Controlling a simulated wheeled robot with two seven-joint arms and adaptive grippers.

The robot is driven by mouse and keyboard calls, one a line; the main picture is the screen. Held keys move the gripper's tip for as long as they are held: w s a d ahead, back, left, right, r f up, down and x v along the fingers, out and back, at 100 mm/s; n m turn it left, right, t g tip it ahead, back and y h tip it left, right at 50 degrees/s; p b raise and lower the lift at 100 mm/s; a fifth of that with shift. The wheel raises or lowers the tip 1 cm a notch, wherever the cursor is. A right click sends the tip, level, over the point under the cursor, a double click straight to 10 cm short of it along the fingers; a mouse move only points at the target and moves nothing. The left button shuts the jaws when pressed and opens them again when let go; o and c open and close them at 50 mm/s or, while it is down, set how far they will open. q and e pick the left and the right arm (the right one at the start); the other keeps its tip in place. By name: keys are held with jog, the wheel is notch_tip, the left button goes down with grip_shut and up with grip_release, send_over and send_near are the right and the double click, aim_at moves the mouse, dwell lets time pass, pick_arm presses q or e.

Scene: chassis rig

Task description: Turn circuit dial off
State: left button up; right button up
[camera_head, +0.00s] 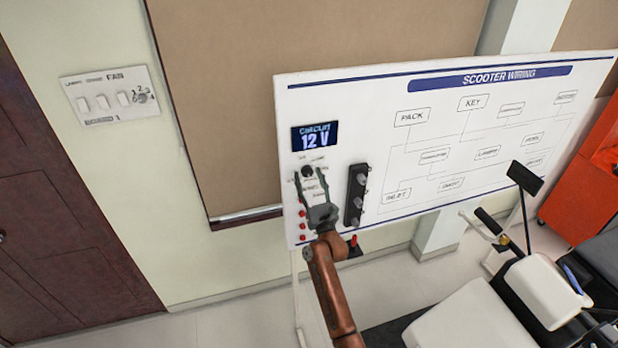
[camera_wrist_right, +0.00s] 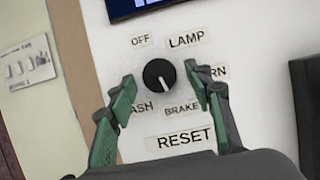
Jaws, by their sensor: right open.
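The circuit dial is a round black knob (camera_head: 308,171) on the white wiring board (camera_head: 400,150), under a display reading "CIRCUIT 12 V" (camera_head: 315,137). In the right wrist view the knob (camera_wrist_right: 160,75) has a white mark pointing down, slightly right, towards the BRAKE label (camera_wrist_right: 181,108). The OFF label (camera_wrist_right: 140,41) is up and left of the knob. My right gripper (camera_head: 309,176) is open in front of the board. In the wrist view its green-padded fingers (camera_wrist_right: 160,82) stand on both sides of the knob, with gaps visible. They partly cover two side labels. My left gripper is out of view.
A black switch block (camera_head: 356,195) is right of the dial, and red buttons (camera_head: 302,225) are below it. A RESET label (camera_wrist_right: 184,137) lies under the dial. A fan panel (camera_head: 112,95) is on the left wall. A scooter (camera_head: 545,290) stands at lower right.

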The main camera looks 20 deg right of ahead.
jog(key=shift+c, duration=0.7)
jog(key=c, duration=1)
jog(key=shift+n, duration=0.3)
